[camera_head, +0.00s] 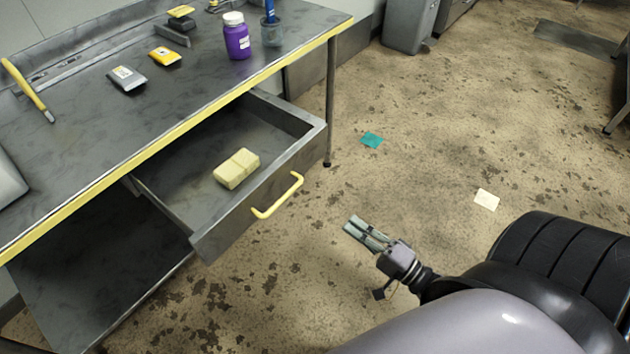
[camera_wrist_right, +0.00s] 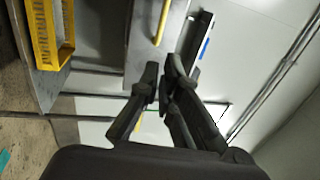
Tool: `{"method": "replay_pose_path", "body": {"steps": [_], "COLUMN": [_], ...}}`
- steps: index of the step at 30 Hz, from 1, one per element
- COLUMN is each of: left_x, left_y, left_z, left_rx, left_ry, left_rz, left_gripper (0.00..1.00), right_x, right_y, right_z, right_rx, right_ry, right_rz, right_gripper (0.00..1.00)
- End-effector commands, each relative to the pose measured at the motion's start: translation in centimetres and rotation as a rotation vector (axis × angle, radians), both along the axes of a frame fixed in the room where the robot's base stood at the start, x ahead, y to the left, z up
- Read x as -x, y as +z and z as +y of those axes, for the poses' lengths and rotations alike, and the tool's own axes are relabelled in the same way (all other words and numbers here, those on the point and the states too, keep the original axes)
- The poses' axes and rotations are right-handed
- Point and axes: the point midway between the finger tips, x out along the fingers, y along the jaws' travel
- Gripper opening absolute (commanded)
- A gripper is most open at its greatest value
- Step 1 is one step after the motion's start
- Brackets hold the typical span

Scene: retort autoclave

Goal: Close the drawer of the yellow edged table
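The yellow-edged table (camera_head: 95,110) stands at the left of the head view. Its drawer (camera_head: 208,245) is pulled out, with a yellow bar handle (camera_head: 278,196) on its front. A pale yellow block (camera_head: 237,169) lies inside the drawer. My right gripper (camera_head: 355,228) is over the floor, to the right of and apart from the handle. Its fingers also show in the right wrist view (camera_wrist_right: 161,68), with a narrow gap and nothing between them. My left gripper is not in view.
A purple bottle (camera_head: 236,36), a cup with a blue item (camera_head: 271,32) and small packets stand on the tabletop. Teal (camera_head: 371,140) and cream (camera_head: 486,200) papers lie on the floor. The wrist view shows a yellow crate (camera_wrist_right: 50,35). The floor between gripper and drawer is clear.

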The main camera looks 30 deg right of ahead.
Motion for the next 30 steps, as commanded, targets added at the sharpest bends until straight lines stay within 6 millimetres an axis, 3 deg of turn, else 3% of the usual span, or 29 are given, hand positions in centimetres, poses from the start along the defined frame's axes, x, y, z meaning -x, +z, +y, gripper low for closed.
{"method": "replay_pose_path", "body": {"steps": [5, 21, 30], "left_x": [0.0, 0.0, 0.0], "left_y": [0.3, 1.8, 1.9], "left_z": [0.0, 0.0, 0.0], "left_rx": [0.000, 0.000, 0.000], "left_ry": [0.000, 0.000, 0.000], "left_rz": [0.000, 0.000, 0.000], "left_gripper": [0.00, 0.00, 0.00], "right_x": [-1.6, -11.3, -12.9], "right_y": [0.8, 2.8, 2.9], "right_z": [0.6, 4.1, 4.7], "right_rx": [-0.012, -0.009, -0.009], "right_ry": [0.006, 0.003, 0.004], "right_rz": [-0.009, -0.005, -0.003], "right_gripper": [0.00, 0.00, 0.00]}}
